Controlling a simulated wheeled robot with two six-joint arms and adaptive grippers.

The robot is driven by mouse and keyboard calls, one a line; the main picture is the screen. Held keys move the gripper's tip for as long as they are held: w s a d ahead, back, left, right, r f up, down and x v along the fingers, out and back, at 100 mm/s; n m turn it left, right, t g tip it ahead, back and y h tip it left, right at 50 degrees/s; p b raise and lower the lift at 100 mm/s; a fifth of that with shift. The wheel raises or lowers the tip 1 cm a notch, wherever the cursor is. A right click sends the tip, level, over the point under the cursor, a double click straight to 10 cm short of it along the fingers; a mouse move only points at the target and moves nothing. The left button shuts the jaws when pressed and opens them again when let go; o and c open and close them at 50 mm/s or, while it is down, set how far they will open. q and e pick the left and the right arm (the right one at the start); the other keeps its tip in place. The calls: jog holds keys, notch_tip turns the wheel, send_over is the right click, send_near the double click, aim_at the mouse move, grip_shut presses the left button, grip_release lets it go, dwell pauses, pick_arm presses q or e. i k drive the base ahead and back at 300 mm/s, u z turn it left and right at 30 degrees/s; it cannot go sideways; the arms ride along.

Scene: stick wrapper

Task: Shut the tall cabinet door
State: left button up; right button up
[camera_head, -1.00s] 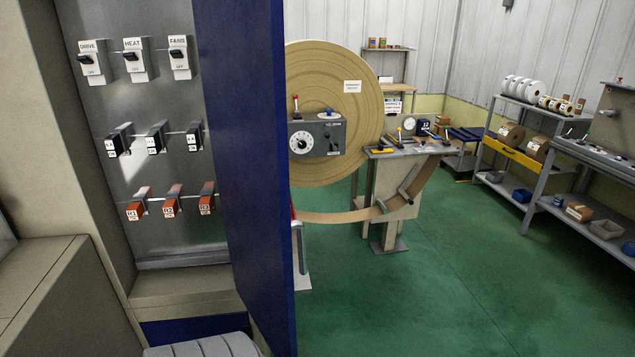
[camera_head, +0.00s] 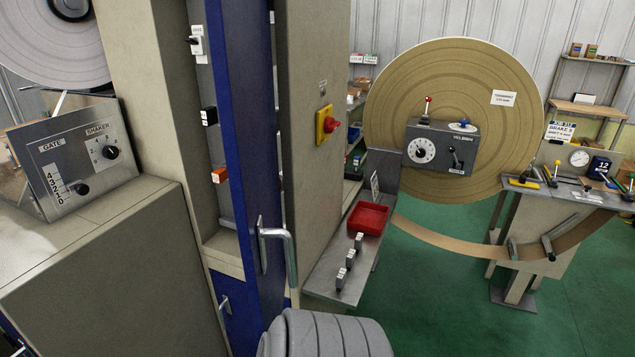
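The tall cabinet's blue door (camera_head: 232,130) stands open, seen nearly edge-on near the middle of the head view. Its grey bar handle (camera_head: 291,258) sticks out to the right from the lower part of the door. To the left of the door, a narrow strip of the cabinet inside (camera_head: 209,146) shows a white, a black and an orange switch. The rest of the inside is hidden behind the door. Neither gripper is in view. A grey ribbed part, probably of my arm, shows at the bottom, just below the handle.
A beige cabinet with a gate and shaker panel (camera_head: 85,160) stands at left. Right of the door are a beige post with a red button (camera_head: 329,125), a shelf with a red tray (camera_head: 368,219) and a big round reel (camera_head: 455,85). Green floor (camera_head: 430,310) is free at lower right.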

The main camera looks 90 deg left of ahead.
aim_at(239, 32)
jog(key=u, duration=3.1)
jog(key=i, duration=0.5)
jog(key=z, duration=1.75)
jog(key=k, duration=0.75)
jog(key=u, duration=1.2)
